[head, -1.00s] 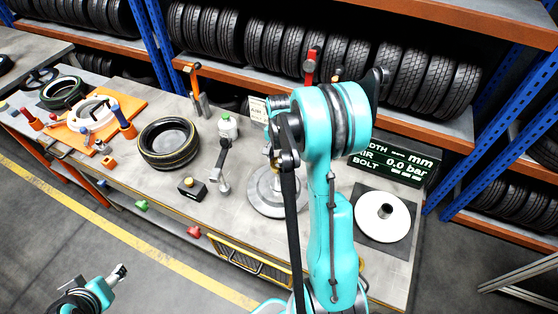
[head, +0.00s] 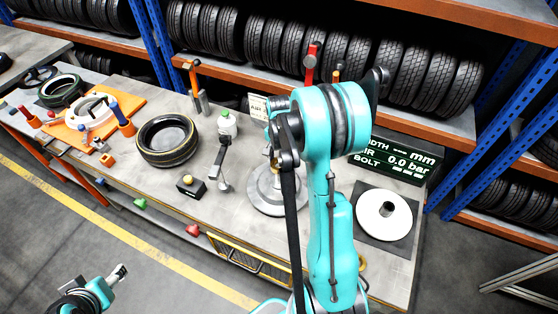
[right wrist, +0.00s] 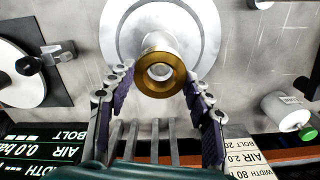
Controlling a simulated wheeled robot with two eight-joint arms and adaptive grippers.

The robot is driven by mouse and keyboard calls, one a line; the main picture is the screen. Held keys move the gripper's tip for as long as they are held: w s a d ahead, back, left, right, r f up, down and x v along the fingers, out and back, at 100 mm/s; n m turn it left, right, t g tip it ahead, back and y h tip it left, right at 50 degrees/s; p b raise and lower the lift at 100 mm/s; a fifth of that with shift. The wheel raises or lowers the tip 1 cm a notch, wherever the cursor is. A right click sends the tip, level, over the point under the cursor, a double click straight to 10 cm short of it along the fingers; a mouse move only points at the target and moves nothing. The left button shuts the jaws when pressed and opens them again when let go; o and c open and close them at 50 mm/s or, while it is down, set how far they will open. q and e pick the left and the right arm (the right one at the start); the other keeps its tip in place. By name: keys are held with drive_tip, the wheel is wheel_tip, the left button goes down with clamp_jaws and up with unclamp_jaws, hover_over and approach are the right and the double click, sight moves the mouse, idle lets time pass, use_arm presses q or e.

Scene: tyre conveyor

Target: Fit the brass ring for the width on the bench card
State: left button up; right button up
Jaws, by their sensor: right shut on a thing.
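The brass ring (right wrist: 160,75) sits between the fingers of my right gripper (right wrist: 158,88), in line with the central post of a round silver plate (right wrist: 115,28). I cannot tell whether it is seated on the post. The plate also shows in the head view (head: 265,200), where my right arm hides most of the gripper. The bench card (head: 258,108) stands at the back of the bench. In the right wrist view the card (right wrist: 250,158) reads upside down, with width 80 and air 2.0 legible. My left gripper (head: 119,271) is low at the left, away from the bench, with its fingers unclear.
A dark display (head: 392,160) stands behind a white disc with a spindle (head: 384,217) at the right. A tyre (head: 167,140), a small black box (head: 190,187) and a white bottle with a green cap (head: 227,126) are to the left. Tyre racks line the back.

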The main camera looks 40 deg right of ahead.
drive_tip(key=shift+f+b, duration=3.9)
drive_tip(key=shift+f, duration=0.55)
drive_tip(key=o, duration=1.5)
drive_tip(key=shift+r, duration=0.1)
wheel_tip(320, 180, up, 12)
